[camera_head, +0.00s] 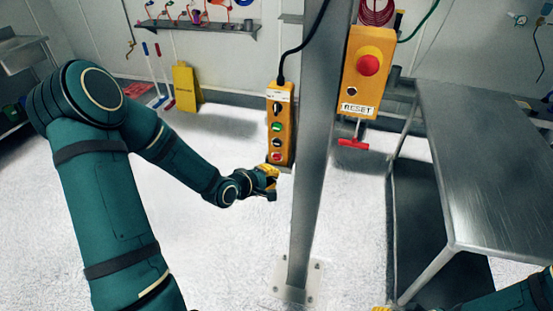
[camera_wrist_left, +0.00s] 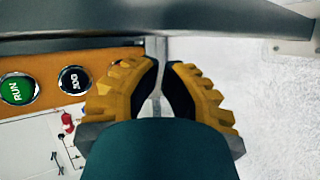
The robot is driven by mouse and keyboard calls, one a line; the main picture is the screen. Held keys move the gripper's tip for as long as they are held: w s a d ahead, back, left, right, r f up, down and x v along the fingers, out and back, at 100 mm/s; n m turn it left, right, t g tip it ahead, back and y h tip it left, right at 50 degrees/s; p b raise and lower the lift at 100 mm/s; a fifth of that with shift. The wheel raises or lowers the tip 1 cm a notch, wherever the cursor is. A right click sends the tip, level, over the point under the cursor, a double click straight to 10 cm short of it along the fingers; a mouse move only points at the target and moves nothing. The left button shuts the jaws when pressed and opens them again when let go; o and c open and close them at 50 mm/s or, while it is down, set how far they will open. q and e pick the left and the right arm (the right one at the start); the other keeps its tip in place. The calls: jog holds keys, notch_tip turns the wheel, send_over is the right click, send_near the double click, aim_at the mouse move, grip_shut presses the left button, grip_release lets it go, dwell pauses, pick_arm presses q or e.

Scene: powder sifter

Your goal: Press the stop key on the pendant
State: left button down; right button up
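The pendant (camera_head: 281,122) is a tall orange box hanging from a black cable beside a grey post. Its round red key (camera_head: 276,157) is the lowest one, below a black key and a green key. My left gripper (camera_head: 270,180), with yellow fingers, is just below and in front of the pendant's lower end. In the left wrist view, its fingertips (camera_wrist_left: 160,64) are together with nothing seen between them. The green RUN key (camera_wrist_left: 16,89) and black JOG key (camera_wrist_left: 75,80) show left of the fingers, which hide the red key there. Contact cannot be told.
The grey post (camera_head: 312,150) stands right of the pendant. It carries a yellow box (camera_head: 366,90) with a red mushroom button and a RESET label. A steel table (camera_head: 485,160) stands at the right. A yellow floor sign (camera_head: 187,87) is behind. The white floor is open.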

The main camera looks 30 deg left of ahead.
aim_at(277, 157)
pick_arm(q)
jog(key=shift+w+a, duration=0.2)
jog(key=shift+w, duration=0.5)
jog(key=shift+w+a, duration=0.15)
jog(key=shift+w, duration=0.5)
jog(key=shift+w+p, duration=0.15)
jog(key=shift+p, duration=0.15)
jog(key=shift+w+a, duration=0.1)
jog(key=shift+w, duration=0.2)
